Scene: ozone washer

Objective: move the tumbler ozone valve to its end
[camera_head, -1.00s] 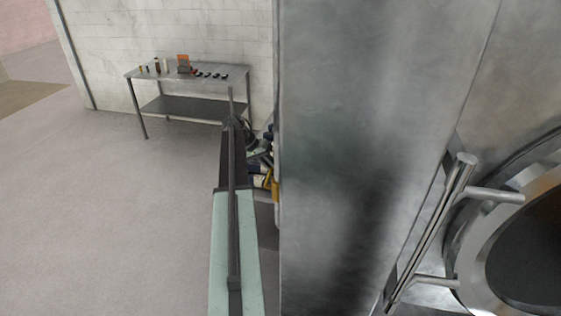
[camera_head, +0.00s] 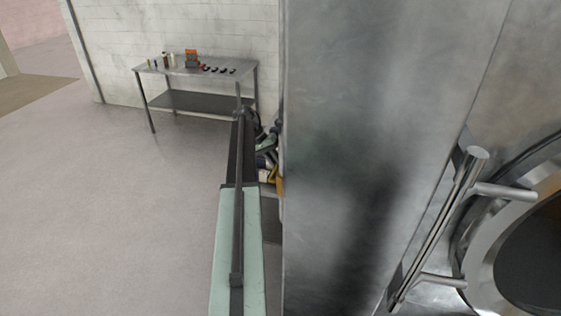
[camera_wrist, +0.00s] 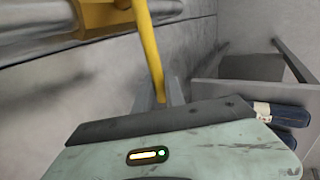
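A yellow valve lever (camera_wrist: 150,52) hangs from a yellow fitting (camera_wrist: 102,14) on a grey pipe (camera_wrist: 35,32) in the wrist view. Its lower end reaches down between the two grey fingertips of my gripper (camera_wrist: 160,98). The fingers look apart, with the lever between them. I cannot tell whether either finger touches it. My gripper's green body hides the finger bases. In the head view the valve and fingers cannot be made out clearly behind the machine's edge.
A tall metal washer panel (camera_head: 370,150) stands close on the right, with a round door and bar handle (camera_head: 438,230). A metal table (camera_head: 205,72) with small items stands at the back wall. The floor (camera_head: 140,215) at left is open.

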